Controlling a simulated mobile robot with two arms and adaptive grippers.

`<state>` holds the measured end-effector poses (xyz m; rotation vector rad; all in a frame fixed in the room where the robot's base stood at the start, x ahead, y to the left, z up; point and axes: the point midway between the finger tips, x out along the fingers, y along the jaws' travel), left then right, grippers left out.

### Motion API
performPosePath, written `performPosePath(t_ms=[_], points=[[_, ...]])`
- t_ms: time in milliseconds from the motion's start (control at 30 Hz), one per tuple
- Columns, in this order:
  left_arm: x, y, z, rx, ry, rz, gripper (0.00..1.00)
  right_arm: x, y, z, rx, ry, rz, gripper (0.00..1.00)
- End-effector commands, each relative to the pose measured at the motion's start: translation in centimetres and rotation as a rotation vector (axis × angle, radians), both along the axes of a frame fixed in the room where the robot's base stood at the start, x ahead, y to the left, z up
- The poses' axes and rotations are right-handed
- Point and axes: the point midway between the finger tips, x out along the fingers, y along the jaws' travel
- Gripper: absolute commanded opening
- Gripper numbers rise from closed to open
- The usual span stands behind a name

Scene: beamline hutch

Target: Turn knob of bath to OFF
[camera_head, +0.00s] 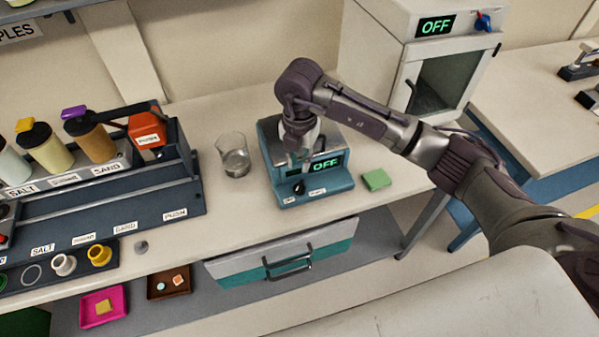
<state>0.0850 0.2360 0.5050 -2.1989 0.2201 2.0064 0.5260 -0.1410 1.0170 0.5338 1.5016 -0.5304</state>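The teal bath (330,185) stands on the bench in the middle of the view. Its lit green display (326,164) reads OFF. A small dark knob (299,187) is on its front panel, left of and below the display, with small white labels that I cannot read. My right gripper (300,160) points down over the bath, its tips just above the knob. I cannot tell whether it touches the knob or whether its fingers are open. The gripper and wrist hide part of the bath's top. My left gripper is out of view.
A glass beaker (234,157) stands left of the bath and a green block (376,180) lies right of it. A dark bottle rack (150,208) fills the left. A white cabinet (395,45), its display also reading OFF, stands behind right.

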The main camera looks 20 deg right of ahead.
Motion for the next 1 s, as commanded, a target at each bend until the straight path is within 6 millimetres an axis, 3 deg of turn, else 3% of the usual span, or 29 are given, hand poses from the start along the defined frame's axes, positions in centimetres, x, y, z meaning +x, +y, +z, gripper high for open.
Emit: performPosePath(t_ms=[100,233,800,900,967,1000], points=[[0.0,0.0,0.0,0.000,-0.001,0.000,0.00,0.1,0.0,1.8,0.000,-0.001,0.000,0.21],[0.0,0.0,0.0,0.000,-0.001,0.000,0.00,0.0,0.0,2.9,0.000,-0.001,-0.001,0.21],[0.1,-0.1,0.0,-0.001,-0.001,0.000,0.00,-0.1,0.1,3.0,0.003,0.001,0.002,0.21],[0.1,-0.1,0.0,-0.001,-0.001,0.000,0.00,-0.5,1.6,2.6,0.065,0.005,0.036,0.21],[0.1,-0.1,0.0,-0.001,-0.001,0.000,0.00,-1.3,3.7,2.1,0.157,0.008,0.081,0.21],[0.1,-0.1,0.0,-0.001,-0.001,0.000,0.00,-2.0,5.7,1.9,0.245,0.009,0.120,0.21]])
